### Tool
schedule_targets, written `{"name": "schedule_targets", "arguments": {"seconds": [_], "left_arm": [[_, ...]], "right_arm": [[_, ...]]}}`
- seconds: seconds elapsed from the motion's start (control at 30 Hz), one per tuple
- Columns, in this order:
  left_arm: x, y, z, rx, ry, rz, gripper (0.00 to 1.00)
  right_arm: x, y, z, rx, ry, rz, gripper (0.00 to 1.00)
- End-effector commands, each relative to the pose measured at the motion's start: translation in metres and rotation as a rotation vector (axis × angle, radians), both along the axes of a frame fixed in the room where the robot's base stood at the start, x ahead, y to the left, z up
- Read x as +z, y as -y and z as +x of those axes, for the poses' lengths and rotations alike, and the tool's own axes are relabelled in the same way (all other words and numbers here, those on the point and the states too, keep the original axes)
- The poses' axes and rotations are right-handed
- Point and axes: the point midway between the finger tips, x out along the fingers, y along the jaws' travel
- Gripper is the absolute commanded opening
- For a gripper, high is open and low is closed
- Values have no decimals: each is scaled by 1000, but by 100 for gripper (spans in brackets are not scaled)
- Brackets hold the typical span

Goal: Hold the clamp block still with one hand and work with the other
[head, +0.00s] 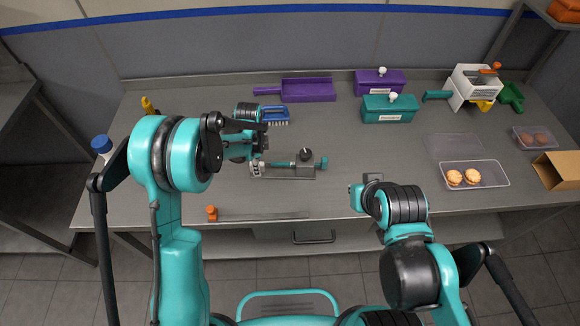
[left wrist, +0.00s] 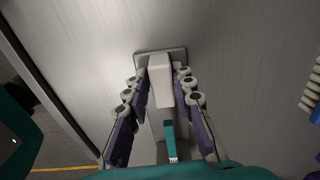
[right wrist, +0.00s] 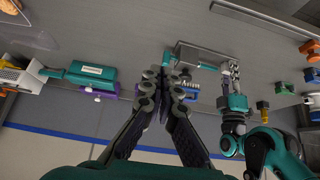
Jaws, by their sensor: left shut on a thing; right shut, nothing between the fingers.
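The clamp block (head: 290,172) is a grey device on a flat base with a teal screw and a dark round knob, lying on the middle of the table. My left gripper (head: 257,165) is at its left end. In the left wrist view the fingers (left wrist: 162,90) sit on both sides of a pale upright block (left wrist: 160,68), the clamp's end, and grip it. My right gripper (head: 366,186) is to the right of the clamp and apart from it. In the right wrist view its fingertips (right wrist: 167,78) are together and empty; the clamp (right wrist: 198,52) shows beyond them.
A clear tray with two biscuits (head: 493,182) is at the right, beside a cardboard box (head: 558,170). Purple (head: 380,82) and teal (head: 388,108) boxes, a purple scoop (head: 308,90) and a blue brush (head: 275,115) are behind. An orange-handled tool (head: 212,213) lies at the front left.

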Motion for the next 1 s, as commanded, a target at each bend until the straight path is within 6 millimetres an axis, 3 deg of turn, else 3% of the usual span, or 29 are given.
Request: {"name": "schedule_targets", "arguments": {"seconds": [0.47, 0.67, 0.87, 1.0], "left_arm": [[-5, 0, -1, 0, -3, -1, 0], [-5, 1, -1, 0, -3, -1, 0], [-5, 1, -1, 0, -3, -1, 0], [-5, 1, -1, -1, -4, -1, 0]], "right_arm": [[-2, 0, 0, 0, 0, 0, 0], [0, -3, 5, 13, -18, 13, 53], [4, -17, 31, 93, -96, 78, 56], [5, -30, 58, 189, -150, 150, 56]]}}
